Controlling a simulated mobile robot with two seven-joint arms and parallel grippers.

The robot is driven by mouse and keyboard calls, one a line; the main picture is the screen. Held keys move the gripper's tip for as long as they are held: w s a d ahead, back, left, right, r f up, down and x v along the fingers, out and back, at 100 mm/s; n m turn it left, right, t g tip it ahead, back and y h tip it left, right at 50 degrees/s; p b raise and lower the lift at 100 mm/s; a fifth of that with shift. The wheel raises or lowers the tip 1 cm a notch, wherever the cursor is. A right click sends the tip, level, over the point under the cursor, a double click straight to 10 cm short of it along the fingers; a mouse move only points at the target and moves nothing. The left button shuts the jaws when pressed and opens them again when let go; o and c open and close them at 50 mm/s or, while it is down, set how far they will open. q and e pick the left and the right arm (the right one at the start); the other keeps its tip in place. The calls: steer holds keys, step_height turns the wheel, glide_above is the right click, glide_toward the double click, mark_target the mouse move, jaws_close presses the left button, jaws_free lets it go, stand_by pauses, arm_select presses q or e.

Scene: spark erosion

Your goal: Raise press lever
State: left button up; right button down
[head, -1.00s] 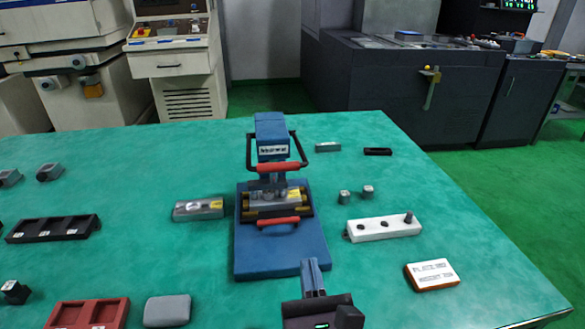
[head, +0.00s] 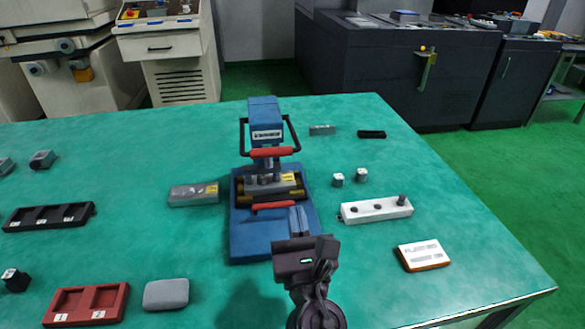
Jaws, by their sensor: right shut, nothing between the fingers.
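A blue press (head: 251,243) stands on the green table in the head view. Its lever (head: 271,152) is a dark frame with a red grip bar, in front of the press head. A second, lower red handle (head: 273,206) is at the front of the fixture on the press base. My right gripper (head: 297,214) is shut and empty. Its fingertips are over the front right of the press base, by the right end of the lower red handle and below the lever in the picture. Whether they touch the handle cannot be told. My left gripper is out of view.
A white block with a peg (head: 362,213) and a white-orange box (head: 424,256) lie to the right. Two small metal cylinders (head: 338,180) stand behind the block. A grey block (head: 193,194), a grey pad (head: 166,294) and a red tray (head: 87,304) lie to the left.

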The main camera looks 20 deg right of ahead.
steer(key=w+d+r+p, duration=0.1)
steer(key=w+r+p, duration=0.2)
steer(key=w+r, duration=0.2)
steer(key=shift+w+d, duration=0.4)
steer(key=shift+w, duration=0.2)
